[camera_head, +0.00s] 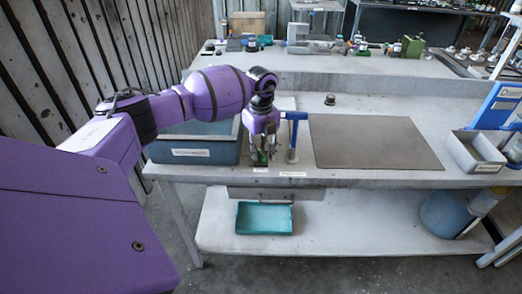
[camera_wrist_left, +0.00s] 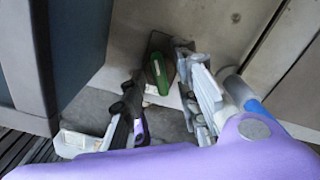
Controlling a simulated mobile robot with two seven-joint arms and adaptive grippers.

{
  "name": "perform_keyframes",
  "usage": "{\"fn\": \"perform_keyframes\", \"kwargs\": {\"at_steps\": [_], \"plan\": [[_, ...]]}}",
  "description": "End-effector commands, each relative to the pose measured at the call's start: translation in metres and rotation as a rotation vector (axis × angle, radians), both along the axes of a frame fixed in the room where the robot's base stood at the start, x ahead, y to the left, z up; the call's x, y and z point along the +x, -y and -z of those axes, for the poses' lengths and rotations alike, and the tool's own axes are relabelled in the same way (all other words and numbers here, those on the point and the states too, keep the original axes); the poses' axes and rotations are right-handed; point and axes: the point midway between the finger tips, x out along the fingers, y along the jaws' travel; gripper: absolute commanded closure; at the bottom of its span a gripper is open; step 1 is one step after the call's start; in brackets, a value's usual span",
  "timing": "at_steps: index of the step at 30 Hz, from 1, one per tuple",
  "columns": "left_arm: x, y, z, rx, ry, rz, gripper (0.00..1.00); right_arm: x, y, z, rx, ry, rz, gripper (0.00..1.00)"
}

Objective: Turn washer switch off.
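The washer switch looks to be the small green lever (camera_wrist_left: 159,74) on a dark base, seen between my left gripper's fingers in the left wrist view. In the head view a bit of this green switch (camera_head: 262,157) shows at the table's front edge, largely covered by the gripper. My left gripper (camera_head: 261,148) points down over it. Its fingers (camera_wrist_left: 161,68) are apart, one on each side of the lever, with gaps visible, so it is open and empty. I cannot tell how far the lever is turned. My right gripper is not in view.
A blue-grey tub (camera_head: 194,151) stands just left of the gripper. A blue-topped post (camera_head: 293,136) stands close on its right. A grey mat (camera_head: 372,142) lies flat further right, and a grey bin (camera_head: 473,152) beyond it. A teal tray (camera_head: 264,218) sits on the lower shelf.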

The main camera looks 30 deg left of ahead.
Motion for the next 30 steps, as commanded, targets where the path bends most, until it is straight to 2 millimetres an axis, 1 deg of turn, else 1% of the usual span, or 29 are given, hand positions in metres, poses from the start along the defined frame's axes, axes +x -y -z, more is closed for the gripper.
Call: {"fn": "perform_keyframes", "kwargs": {"at_steps": [5,12,15,18,23,30], "plan": [[0.001,-0.001,-0.025,0.002,0.005,0.0,0.71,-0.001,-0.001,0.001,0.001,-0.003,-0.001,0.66],[0.001,0.0,-0.077,0.0,0.006,0.001,0.71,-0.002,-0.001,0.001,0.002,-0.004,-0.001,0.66],[0.001,0.0,-0.095,0.001,0.005,0.0,0.71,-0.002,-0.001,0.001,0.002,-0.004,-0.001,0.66],[0.001,0.0,-0.108,-0.001,0.003,-0.001,0.71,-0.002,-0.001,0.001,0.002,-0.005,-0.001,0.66],[0.0,0.0,-0.118,0.0,0.001,-0.001,0.71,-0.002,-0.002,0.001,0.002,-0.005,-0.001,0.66],[0.0,0.0,-0.119,0.0,0.001,-0.001,0.71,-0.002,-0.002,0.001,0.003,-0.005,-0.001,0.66]]}}
